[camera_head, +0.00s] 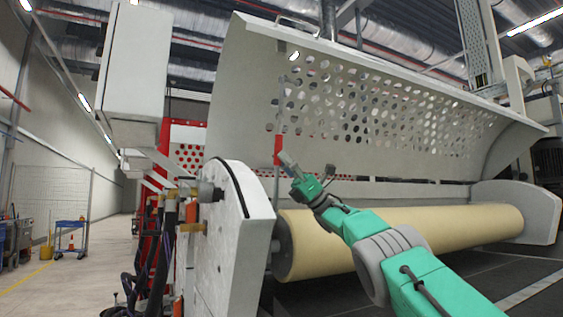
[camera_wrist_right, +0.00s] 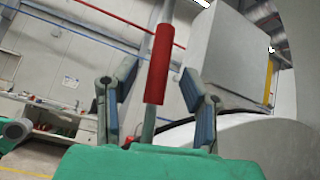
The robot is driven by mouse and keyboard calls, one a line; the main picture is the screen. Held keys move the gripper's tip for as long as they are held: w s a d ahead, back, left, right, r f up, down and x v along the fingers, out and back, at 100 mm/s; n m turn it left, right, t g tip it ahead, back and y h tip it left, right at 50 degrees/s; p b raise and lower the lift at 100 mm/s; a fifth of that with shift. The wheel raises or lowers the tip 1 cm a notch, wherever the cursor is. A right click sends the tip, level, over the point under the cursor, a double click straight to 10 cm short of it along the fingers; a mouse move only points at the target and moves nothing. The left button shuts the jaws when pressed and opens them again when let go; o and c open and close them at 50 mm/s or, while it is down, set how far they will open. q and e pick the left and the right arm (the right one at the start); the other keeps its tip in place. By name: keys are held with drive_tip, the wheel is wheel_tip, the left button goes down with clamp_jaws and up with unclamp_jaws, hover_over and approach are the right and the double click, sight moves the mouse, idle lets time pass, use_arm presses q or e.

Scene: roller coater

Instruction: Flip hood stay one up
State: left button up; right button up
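The hood stay (camera_head: 278,150) is a thin grey rod with a red sleeve, standing nearly upright in front of the raised perforated hood (camera_head: 240,110) in the head view. In the right wrist view, its red sleeve (camera_wrist_right: 160,62) lies between the two fingers in the picture. My right gripper (camera_head: 305,168) is beside the red sleeve in the head view. Its fingers are spread apart in the right wrist view (camera_wrist_right: 158,75), with gaps on both sides of the stay. How deep the stay sits between the fingers is unclear. My left gripper is not in view.
A cream roller (camera_head: 400,235) lies below the hood. A white side plate (camera_head: 235,220) with hoses and fittings stands left of it. A white box (camera_head: 135,70) hangs at upper left. The aisle floor (camera_head: 95,275) at left is clear; a blue cart (camera_head: 70,238) stands farther back.

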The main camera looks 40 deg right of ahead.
drive_tip(key=v, duration=0.8)
drive_tip(key=shift+w, duration=0.3)
drive_tip(key=shift+r, duration=0.15)
drive_tip(key=shift+a, duration=0.15)
